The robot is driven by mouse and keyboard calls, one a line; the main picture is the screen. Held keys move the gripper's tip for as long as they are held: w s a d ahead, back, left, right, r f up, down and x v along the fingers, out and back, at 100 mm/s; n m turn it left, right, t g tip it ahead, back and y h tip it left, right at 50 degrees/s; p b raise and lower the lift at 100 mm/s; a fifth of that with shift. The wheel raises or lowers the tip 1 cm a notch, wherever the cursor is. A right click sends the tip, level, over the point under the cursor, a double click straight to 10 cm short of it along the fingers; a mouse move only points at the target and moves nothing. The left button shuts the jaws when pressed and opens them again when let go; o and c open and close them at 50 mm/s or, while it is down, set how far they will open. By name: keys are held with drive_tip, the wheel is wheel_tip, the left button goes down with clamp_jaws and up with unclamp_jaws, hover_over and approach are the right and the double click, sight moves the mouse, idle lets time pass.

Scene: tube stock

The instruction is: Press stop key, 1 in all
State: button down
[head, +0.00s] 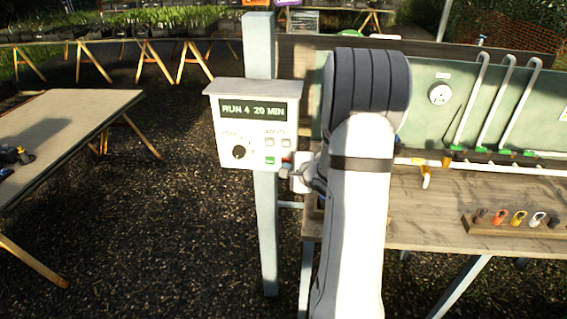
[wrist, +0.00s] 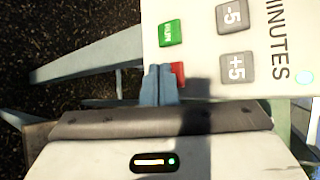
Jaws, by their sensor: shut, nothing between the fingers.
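The control box (head: 228,137) is on a post, with a lit display (head: 252,111) reading "RUN 4 20 MIN". The red stop key shows in the wrist view (wrist: 178,73), partly hidden behind my fingertips. The green RUN key (wrist: 171,33) is beside it; it also shows in the head view (head: 270,160). My gripper (wrist: 158,72) is shut and empty, its fingertips at the red key's left edge in the wrist view. In the head view my gripper (head: 289,172) is at the box's lower right corner. I cannot tell whether the fingertips touch the key.
Grey "-5" (wrist: 232,16) and "+5" (wrist: 237,68) keys are close by on the panel. A dial (head: 239,151) is on the box's left part. A wooden bench (head: 440,205) with a small rack of coloured items (head: 515,225) stands right. Another table (head: 70,115) is left.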

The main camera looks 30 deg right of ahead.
drive_tip(key=shift+w+d, duration=0.1)
drive_tip(key=shift+w, duration=0.1)
drive_tip(key=shift+s, duration=0.15)
idle(0.4)
drive_tip(key=shift+s+a+p, duration=0.35)
drive_tip(key=shift+s+a, duration=0.1)
drive_tip(key=shift+s, duration=0.1)
drive_tip(key=s+a, duration=0.1)
drive_tip(key=s, duration=0.1)
drive_tip(key=s+a, duration=0.1)
drive_tip(key=s, duration=0.1)
drive_tip(key=shift+a, duration=0.4)
idle(0.6)
